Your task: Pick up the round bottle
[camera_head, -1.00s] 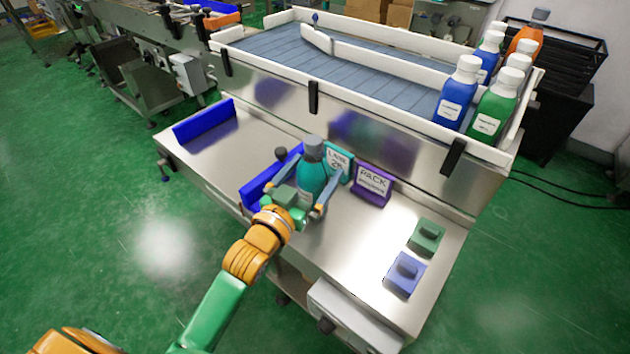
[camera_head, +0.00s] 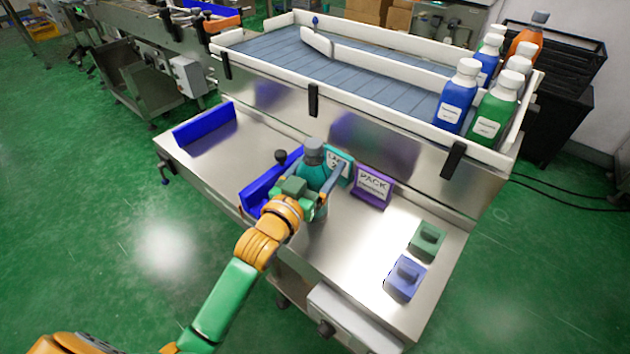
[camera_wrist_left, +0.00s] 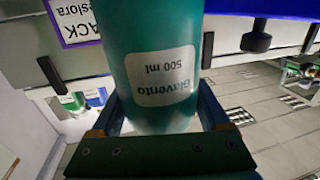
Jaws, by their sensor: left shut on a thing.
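The round bottle (camera_head: 314,176) is teal with a grey cap and stands upright on the steel worktop, in front of the teal sign. My left gripper (camera_head: 318,185) is shut on it, with a finger on either side of its body. In the left wrist view the bottle (camera_wrist_left: 163,50) fills the middle, with an upside-down label reading "Glavento 500 ml". The gripper's fingers (camera_wrist_left: 160,118) flank the bottle there. Whether its base touches the worktop is hard to tell. My right gripper is not in view.
A purple "PACK" sign (camera_head: 373,185) and a teal sign (camera_head: 341,166) stand close behind and right. A blue rail (camera_head: 262,186) lies to the left. Green (camera_head: 427,238) and blue (camera_head: 406,277) blocks sit at right. Several bottles stand on the raised conveyor (camera_head: 390,85).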

